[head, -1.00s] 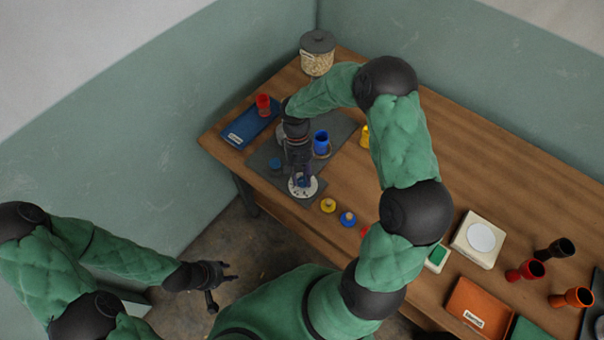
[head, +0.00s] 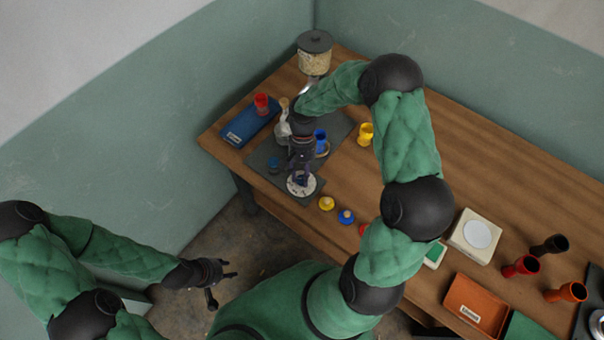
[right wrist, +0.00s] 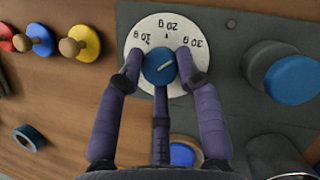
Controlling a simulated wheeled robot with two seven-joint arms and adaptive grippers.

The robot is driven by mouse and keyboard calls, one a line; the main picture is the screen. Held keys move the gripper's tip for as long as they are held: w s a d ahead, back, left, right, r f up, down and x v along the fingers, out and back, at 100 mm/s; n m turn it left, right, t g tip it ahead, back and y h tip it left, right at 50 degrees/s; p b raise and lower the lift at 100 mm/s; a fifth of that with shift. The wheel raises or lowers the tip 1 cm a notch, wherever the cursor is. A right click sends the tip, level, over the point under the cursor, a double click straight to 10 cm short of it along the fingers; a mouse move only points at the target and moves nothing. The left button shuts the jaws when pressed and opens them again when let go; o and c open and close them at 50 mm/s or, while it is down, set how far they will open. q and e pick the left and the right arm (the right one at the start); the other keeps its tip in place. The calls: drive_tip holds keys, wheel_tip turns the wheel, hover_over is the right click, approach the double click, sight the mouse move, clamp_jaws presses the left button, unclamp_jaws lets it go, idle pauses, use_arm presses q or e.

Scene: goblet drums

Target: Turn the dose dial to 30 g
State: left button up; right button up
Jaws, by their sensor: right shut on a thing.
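The dose dial is a white disc (right wrist: 140,62) marked 10 g, 20 g and 30 g, with a round blue knob (right wrist: 158,72) at its middle. The white line on the knob slants up and right, roughly toward the 30 g mark in the right wrist view. My right gripper (head: 301,180) is shut on the blue knob, with fingers on both sides of it. The dial (head: 293,190) shows at the front of the dark mat, partly hidden by my gripper. My left gripper (head: 228,270) is open and empty, off the table over the floor.
A red cup (head: 261,101) is on a blue tray (head: 246,130). Yellow and blue knobbed pieces (head: 327,203) sit right of the dial. The middle table is mostly clear.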

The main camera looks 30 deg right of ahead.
drive_tip(key=shift+s+a, duration=0.15)
drive_tip(key=shift+s, duration=0.05)
drive_tip(key=o, duration=1.1)
drive_tip(key=shift+w, duration=0.1)
drive_tip(key=shift+w+r, duration=0.2)
drive_tip(key=shift+r, duration=0.3)
drive_tip(key=v, duration=1.1)
drive_tip(key=shift+s, duration=0.1)
